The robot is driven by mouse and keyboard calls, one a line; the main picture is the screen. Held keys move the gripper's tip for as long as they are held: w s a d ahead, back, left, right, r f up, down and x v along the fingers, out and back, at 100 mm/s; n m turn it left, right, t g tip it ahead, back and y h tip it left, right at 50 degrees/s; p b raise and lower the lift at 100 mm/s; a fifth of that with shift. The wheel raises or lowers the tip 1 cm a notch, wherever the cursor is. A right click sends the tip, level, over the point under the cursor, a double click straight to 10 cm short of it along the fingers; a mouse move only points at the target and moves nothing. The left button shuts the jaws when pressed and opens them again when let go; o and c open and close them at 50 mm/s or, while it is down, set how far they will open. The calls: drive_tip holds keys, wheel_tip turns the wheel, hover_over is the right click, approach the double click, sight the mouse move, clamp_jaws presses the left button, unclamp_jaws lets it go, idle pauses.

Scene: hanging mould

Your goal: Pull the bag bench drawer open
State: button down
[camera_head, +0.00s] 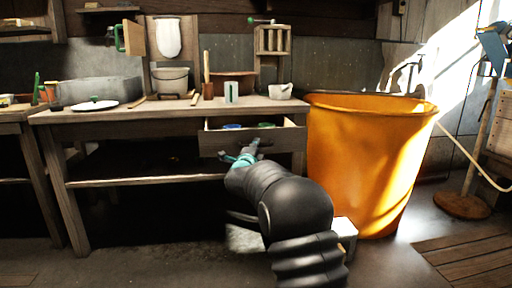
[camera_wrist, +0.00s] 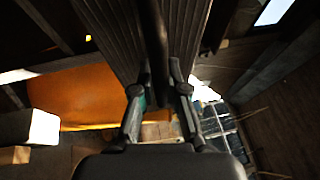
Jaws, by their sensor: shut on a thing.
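The bag bench (camera_head: 120,113) is a wooden bench with a lower shelf, at the left and middle of the head view. Its drawer (camera_head: 285,140) stands partly open at the bench's right end. Blue and green things show inside it. My gripper (camera_head: 248,153) is at the drawer front, shut on the dark handle. In the wrist view the handle (camera_wrist: 156,50) is a dark bar running between the two fingers of my gripper (camera_wrist: 160,90), with the ribbed wooden drawer front (camera_wrist: 115,35) behind it. My arm hides part of the space below the drawer.
A large orange bin (camera_head: 365,160) stands close to the right of the drawer. A small white box (camera_head: 345,232) is on the floor by my arm. A bucket (camera_head: 170,80), a mug (camera_head: 280,91) and a white lid (camera_head: 95,105) sit on the bench top.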

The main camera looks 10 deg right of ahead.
drive_tip(key=c, duration=1.2)
unclamp_jaws()
drive_tip(key=shift+s, duration=0.1)
drive_tip(key=v, duration=1.2)
